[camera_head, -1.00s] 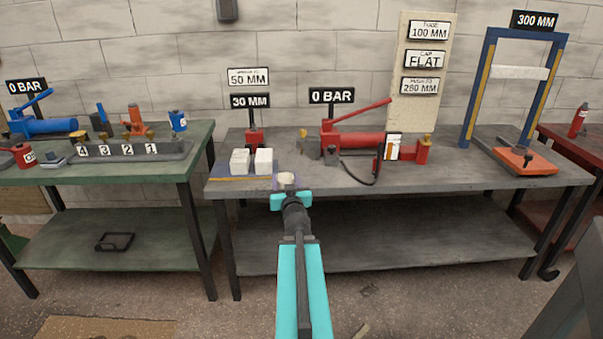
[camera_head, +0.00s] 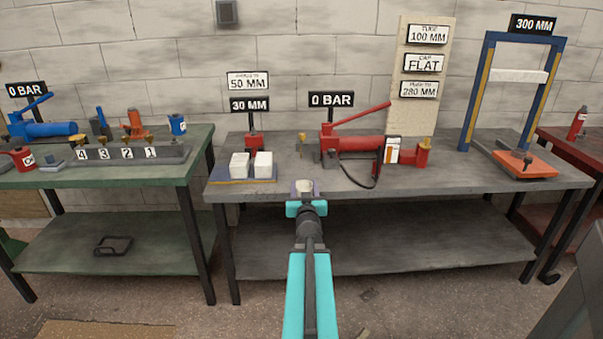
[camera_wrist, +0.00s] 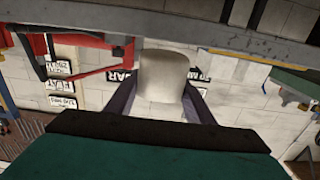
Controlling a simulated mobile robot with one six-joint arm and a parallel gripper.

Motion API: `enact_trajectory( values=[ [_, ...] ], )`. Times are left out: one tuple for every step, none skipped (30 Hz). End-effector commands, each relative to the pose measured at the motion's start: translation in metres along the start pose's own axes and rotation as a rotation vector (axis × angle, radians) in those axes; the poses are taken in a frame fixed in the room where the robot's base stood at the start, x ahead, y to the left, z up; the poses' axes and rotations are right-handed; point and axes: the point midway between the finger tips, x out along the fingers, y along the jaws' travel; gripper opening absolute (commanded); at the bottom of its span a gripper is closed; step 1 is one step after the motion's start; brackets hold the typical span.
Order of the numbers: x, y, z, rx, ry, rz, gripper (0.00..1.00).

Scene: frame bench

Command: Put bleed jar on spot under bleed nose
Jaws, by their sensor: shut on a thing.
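The bleed jar (camera_head: 304,186) is a pale, cup-like piece between the purple fingers of my gripper (camera_head: 304,193). My gripper is shut on it, at the front edge of the grey bench in the head view. In the wrist view, which is upside down, the jar (camera_wrist: 163,78) sits between the two fingers. The red hand pump (camera_head: 355,143) stands on the bench beyond and right of the gripper. A small brass piece (camera_head: 301,140) stands left of the pump. I cannot tell which part is the bleed nose, and no marked spot is clear.
Two white blocks (camera_head: 240,164) lie on a blue mat left of the gripper. A dark hose (camera_head: 372,181) loops in front of the pump. The grey bench top (camera_head: 440,178) is clear at front right. A blue frame press (camera_head: 478,95) stands at far right.

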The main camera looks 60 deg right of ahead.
Motion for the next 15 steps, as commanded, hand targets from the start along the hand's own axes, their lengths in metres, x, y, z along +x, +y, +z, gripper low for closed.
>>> enact_trajectory(
  values=[
    [0.003, 0.000, 0.000, 0.000, 0.001, 0.000, 0.22],
    [0.004, 0.000, 0.000, 0.000, 0.001, -0.001, 0.22],
    [0.007, 0.000, 0.000, 0.000, 0.001, -0.001, 0.22],
    [0.009, 0.000, 0.000, 0.000, 0.001, -0.001, 0.22],
    [0.012, 0.000, 0.000, 0.000, 0.001, -0.001, 0.22],
    [0.016, 0.000, 0.000, 0.000, 0.001, -0.001, 0.22],
    [0.019, 0.000, 0.000, 0.000, 0.001, -0.001, 0.22],
    [0.022, 0.000, 0.000, 0.000, 0.001, -0.001, 0.22],
    [0.027, -0.001, 0.000, 0.000, 0.001, -0.001, 0.22],
    [0.030, -0.001, 0.000, 0.000, 0.001, -0.001, 0.22],
    [0.033, -0.001, 0.000, 0.000, 0.001, -0.001, 0.22],
    [0.038, -0.001, 0.000, 0.000, 0.001, -0.001, 0.22],
    [0.041, -0.001, 0.000, 0.000, 0.001, -0.001, 0.22],
    [0.044, -0.001, 0.000, 0.000, 0.002, -0.001, 0.22],
    [0.048, -0.001, 0.000, 0.000, 0.002, -0.001, 0.22]
  ],
)
